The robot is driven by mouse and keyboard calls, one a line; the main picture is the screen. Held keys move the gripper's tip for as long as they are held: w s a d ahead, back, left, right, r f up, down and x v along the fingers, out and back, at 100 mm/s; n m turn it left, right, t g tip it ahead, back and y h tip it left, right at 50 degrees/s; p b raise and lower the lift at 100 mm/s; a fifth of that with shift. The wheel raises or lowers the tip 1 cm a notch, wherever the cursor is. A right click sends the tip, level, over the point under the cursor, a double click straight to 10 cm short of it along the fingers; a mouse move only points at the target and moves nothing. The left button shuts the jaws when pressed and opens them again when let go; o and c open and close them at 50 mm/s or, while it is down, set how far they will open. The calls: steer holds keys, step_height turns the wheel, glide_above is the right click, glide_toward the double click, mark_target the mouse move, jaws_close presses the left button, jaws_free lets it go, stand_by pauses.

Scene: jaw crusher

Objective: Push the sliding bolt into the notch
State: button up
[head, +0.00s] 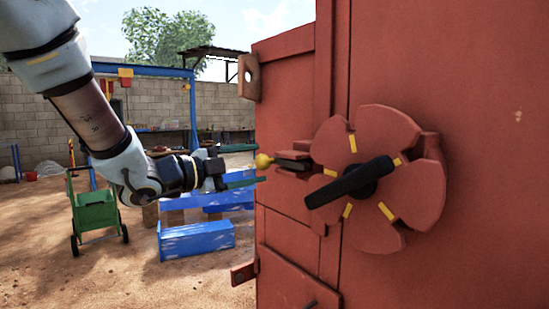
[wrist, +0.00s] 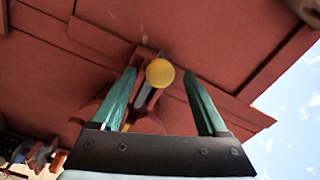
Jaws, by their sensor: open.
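The sliding bolt (head: 293,155) is a dark bar in a red bracket on the red machine's side, with a yellow ball knob (head: 263,161) on its left end. The notched red wheel (head: 398,135) stands right of it, with yellow marks and a black handle (head: 350,184). The bolt's right end lies close to the wheel's rim; I cannot tell whether it sits in a notch. My gripper (head: 257,164) is open, its teal fingers above and below the knob. In the wrist view the knob (wrist: 160,72) shows between the fingertips (wrist: 159,74), with no clear contact.
The red machine wall (head: 490,150) fills the right side. A tab with a hole (head: 249,78) juts out above the bolt, and a small bracket (head: 243,273) juts out below. Blue beams (head: 197,240) and a green cart (head: 95,212) stand behind my arm on open dirt ground.

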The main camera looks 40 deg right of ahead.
mark_target(274, 161)
steer(key=d+p, duration=0.1)
steer(key=d, duration=0.5)
steer(key=shift+s+d+p, duration=0.15)
steer(key=shift+d+p, duration=0.15)
steer(key=shift+p, duration=0.1)
jaws_close()
steer(key=shift+f, duration=0.1)
stand_by(0.9)
